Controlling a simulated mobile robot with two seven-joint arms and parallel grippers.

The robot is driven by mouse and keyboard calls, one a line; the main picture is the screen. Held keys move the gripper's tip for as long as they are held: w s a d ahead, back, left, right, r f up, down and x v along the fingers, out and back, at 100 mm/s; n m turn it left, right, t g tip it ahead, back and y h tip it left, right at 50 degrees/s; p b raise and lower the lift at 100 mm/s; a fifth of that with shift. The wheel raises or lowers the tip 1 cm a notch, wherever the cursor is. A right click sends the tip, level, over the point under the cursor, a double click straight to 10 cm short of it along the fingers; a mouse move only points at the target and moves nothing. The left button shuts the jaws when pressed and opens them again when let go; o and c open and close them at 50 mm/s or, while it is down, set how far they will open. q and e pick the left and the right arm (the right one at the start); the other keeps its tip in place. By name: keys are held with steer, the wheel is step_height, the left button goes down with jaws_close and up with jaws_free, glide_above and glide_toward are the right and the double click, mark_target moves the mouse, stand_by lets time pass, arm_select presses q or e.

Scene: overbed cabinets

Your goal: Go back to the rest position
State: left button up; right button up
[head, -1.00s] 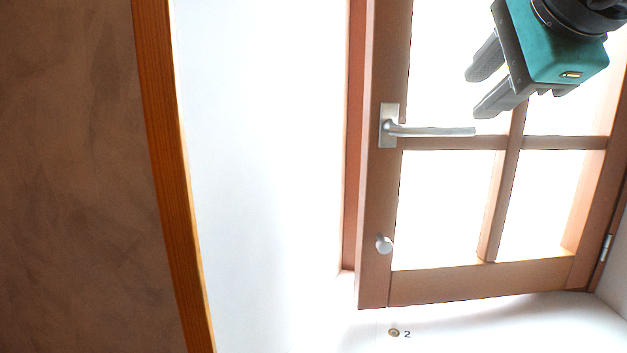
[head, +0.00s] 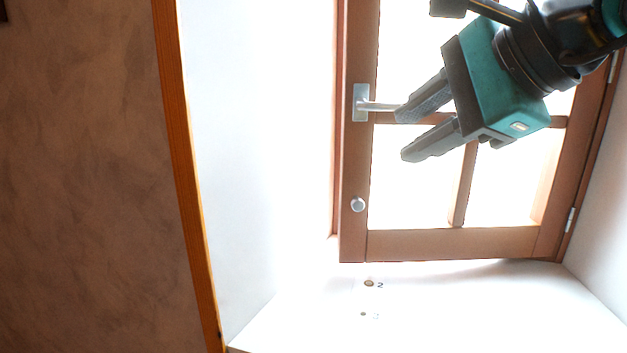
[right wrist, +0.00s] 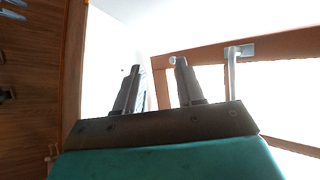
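My right gripper (head: 403,136) comes in from the upper right in the head view, teal body with two grey fingers. The fingers are apart with nothing between them. In the head view it overlaps the wooden-framed window (head: 355,170) and the end of its metal handle (head: 361,103); I cannot tell the distance between them. The right wrist view shows the two fingers (right wrist: 156,72) spread and empty, with the handle (right wrist: 231,70) to their right, apart from them. My left gripper is not in view.
A small round knob (head: 357,204) sits low on the window frame. Below is a white surface with small round spots (head: 369,283). A wooden edge (head: 185,180) and a brown wall (head: 80,180) are at the left. In the wrist view a wooden panel (right wrist: 35,75) stands left.

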steer(key=s+a+f+n+g+y, duration=0.1)
steer(key=s+a+f+g+y, duration=0.3)
steer(key=a, duration=0.3)
steer(key=s+a+r+m+g+y, duration=0.4)
steer(key=s+r+m+g+y, duration=0.15)
steer(key=y, duration=0.65)
steer(key=w+d+f+m+t+h, duration=0.4)
steer(key=m+t, duration=0.4)
steer(key=m, duration=0.4)
steer(key=w+d+f+m+t+h, duration=0.25)
steer(key=d+m+t+h, duration=0.45)
steer(key=m, duration=0.5)
steer(key=w+d+f+m+t+h, duration=0.2)
steer(key=w+d+m+t+h, duration=0.15)
steer(key=m+t, duration=0.75)
steer(key=d+f+m+g+h, duration=0.3)
steer(key=f+m+g+h, duration=0.15)
steer(key=f, duration=0.45)
steer(key=d+f+m+g+h, duration=0.35)
steer(key=f+m, duration=0.25)
steer(key=f, duration=0.3)
steer(key=s+f+m+g, duration=0.5)
steer(key=s+f+g, duration=0.9)
steer(key=s+f, duration=0.75)
steer(key=w+a+f+n+t+y, duration=0.1)
steer(key=w+a+f+t+y, duration=0.1)
steer(key=w+f+t, duration=0.5)
steer(key=shift+w+a+f+t, duration=0.35)
steer(key=shift+w+a+f, duration=0.25)
steer(key=shift+f, duration=0.15)
